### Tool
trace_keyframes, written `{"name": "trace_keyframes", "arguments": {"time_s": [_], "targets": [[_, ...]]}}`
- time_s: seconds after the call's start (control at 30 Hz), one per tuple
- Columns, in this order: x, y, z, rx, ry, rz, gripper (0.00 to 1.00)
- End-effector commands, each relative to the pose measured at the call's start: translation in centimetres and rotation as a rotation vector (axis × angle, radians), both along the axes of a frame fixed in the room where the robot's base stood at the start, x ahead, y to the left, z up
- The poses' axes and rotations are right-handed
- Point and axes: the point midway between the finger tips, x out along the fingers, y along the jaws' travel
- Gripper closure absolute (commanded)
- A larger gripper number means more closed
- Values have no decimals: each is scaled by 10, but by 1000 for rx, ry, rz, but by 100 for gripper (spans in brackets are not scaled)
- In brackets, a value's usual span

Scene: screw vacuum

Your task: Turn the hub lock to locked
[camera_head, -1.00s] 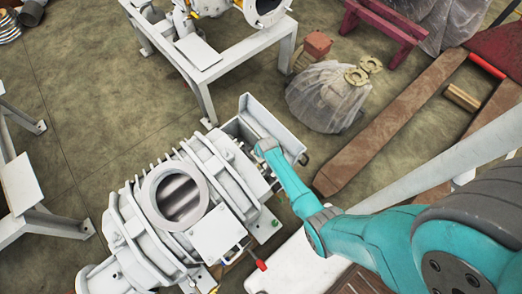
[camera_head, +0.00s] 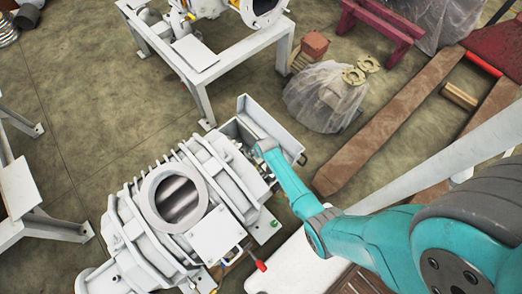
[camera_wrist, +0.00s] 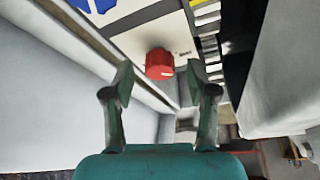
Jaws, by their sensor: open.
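A red knob (camera_wrist: 160,63), likely the hub lock, sits on a pale panel (camera_wrist: 130,38) in the wrist view. My gripper (camera_wrist: 158,88) is open, with one finger on each side below the knob in the picture. The knob shows above and between the fingertips, and the gap between them looks empty. I cannot tell whether either finger touches the knob. In the head view my arm reaches to the open grey box (camera_head: 272,123) at the end of the vacuum machine (camera_head: 140,240). The knob and fingers are hidden there.
Pale walls stand close on the left (camera_wrist: 50,90) and right (camera_wrist: 285,70) of my gripper in the wrist view. In the head view a white stand (camera_head: 205,88) is behind the box, and a plastic-wrapped bundle (camera_head: 318,98) is to its right.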

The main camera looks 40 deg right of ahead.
Motion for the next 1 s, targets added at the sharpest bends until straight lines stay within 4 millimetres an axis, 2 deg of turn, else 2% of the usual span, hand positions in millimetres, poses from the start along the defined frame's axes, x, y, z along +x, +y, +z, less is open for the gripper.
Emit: {"name": "trace_keyframes", "arguments": {"time_s": [0.27, 0.7, 1.0], "targets": [[-12, 5, 27, 0, -1, 0, 43], [-35, 14, 89, -1, -1, 1, 43], [-42, 17, 108, 0, 0, 0, 43]]}}
